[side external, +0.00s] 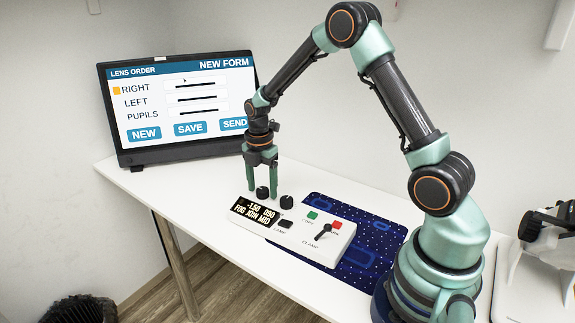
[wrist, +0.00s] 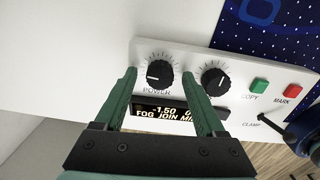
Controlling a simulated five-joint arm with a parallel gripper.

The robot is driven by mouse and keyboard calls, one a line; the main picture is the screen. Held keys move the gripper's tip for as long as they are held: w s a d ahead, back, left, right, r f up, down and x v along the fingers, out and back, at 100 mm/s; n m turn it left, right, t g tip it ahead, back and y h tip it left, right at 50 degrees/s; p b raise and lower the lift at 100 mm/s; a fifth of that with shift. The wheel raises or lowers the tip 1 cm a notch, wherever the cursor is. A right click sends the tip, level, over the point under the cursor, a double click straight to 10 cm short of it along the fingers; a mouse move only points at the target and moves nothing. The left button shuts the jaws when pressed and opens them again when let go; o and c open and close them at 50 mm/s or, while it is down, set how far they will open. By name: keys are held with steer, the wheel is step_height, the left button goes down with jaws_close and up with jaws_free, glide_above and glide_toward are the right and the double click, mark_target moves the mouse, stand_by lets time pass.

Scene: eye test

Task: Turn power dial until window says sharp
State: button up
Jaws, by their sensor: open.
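The power dial (wrist: 153,68) is a black knob with a white mark, on a white control box (side external: 305,232). It also shows in the side view (side external: 262,193). The dark window (wrist: 165,111) below it has pale text reading "-1.50" and "FOG JOIN MI", partly hidden by a finger. In the side view the window (side external: 257,214) reads "-1.50 090" and "FOG JOIN MID". My gripper (wrist: 160,72) is open, with its green fingers on either side of the power dial. Whether they touch it cannot be told. My gripper also shows in the side view (side external: 262,190).
A second black dial (wrist: 214,77) stands close beside my right finger. Green COPY (wrist: 259,84) and red MARK (wrist: 293,90) buttons and a clamp lever (side external: 324,231) sit further right. A monitor (side external: 180,105) stands behind. A blue mat (side external: 385,232) lies beside the box.

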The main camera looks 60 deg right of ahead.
jaws_close()
